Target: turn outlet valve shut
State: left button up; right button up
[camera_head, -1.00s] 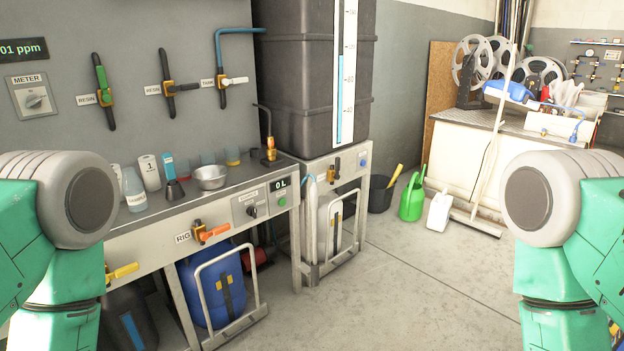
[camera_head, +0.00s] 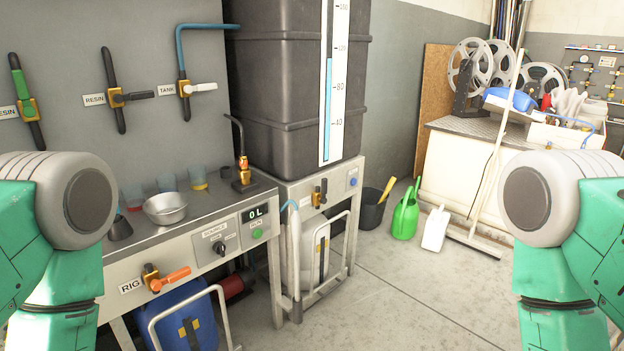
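A black tank (camera_head: 290,95) with a blue level gauge (camera_head: 328,110) stands on a grey stand (camera_head: 340,180). A brass valve with a dark, roughly upright handle (camera_head: 320,193) is on the stand's front, below the tank; I cannot read a label on it. The RIG valve (camera_head: 163,279) on the bench front has an orange lever pointing right. On the wall, the TANK valve (camera_head: 186,90) has a white lever pointing right, and the RESIN valve (camera_head: 118,97) has a dark lever pointing right. Both my arms show at the sides, but neither gripper is in view.
The bench (camera_head: 190,240) holds a metal bowl (camera_head: 166,209), cups and a display reading 0 L (camera_head: 254,214). A black bucket (camera_head: 372,208), green can (camera_head: 405,212) and white jug (camera_head: 436,229) sit beyond. Front right floor is clear.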

aim_at(322, 200)
jog(key=i+l, duration=0.2)
jog(key=i, duration=0.25)
jog(key=i+l+u, duration=0.15)
jog(key=i, duration=0.35)
jog(key=i+l, duration=0.25)
jog(key=i, duration=0.2)
jog(key=u, duration=0.05)
